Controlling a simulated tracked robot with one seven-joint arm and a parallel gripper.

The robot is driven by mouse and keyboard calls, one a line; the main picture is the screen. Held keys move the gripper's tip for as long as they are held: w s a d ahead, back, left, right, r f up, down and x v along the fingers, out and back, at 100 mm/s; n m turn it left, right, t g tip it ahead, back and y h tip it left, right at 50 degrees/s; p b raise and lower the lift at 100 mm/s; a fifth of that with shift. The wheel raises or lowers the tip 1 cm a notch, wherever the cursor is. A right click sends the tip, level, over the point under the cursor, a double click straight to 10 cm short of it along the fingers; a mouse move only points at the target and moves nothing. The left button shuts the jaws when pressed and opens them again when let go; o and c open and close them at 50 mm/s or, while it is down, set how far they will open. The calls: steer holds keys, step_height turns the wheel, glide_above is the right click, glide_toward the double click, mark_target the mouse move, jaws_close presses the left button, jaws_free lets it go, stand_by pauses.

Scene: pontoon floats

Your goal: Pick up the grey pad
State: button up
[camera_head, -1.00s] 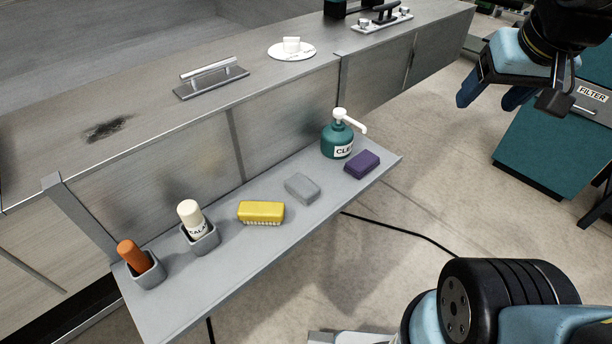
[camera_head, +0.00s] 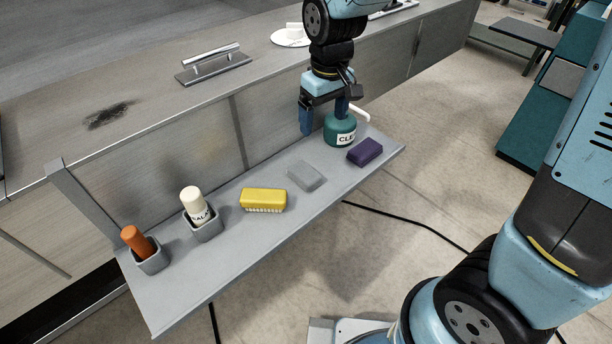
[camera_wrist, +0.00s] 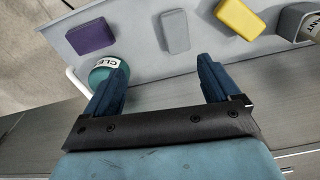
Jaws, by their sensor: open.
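The grey pad (camera_head: 306,176) lies flat on the grey shelf (camera_head: 240,243), between the yellow brush (camera_head: 263,199) and the purple block (camera_head: 365,151). In the wrist view the pad (camera_wrist: 174,32) lies beyond my fingertips, between them from left to right. Nothing hides the pad.
Two small holders (camera_head: 206,231) (camera_head: 151,260) stand at the shelf's left end with a white bottle and an orange item. The bench front (camera_head: 240,130) rises behind the shelf.

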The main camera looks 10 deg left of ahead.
steer(key=s+a+f+n, duration=0.1)
steer(key=a+f, duration=0.3)
glide_above(304, 172)
steer(key=f, duration=0.7)
steer(key=shift+s+d+f, duration=0.1)
steer(key=shift+s+f, duration=0.1)
steer(key=shift+f, duration=0.05)
steer(key=shift+w+f, duration=0.2)
steer(key=shift+f, duration=2.9)
steer(key=c, duration=1)
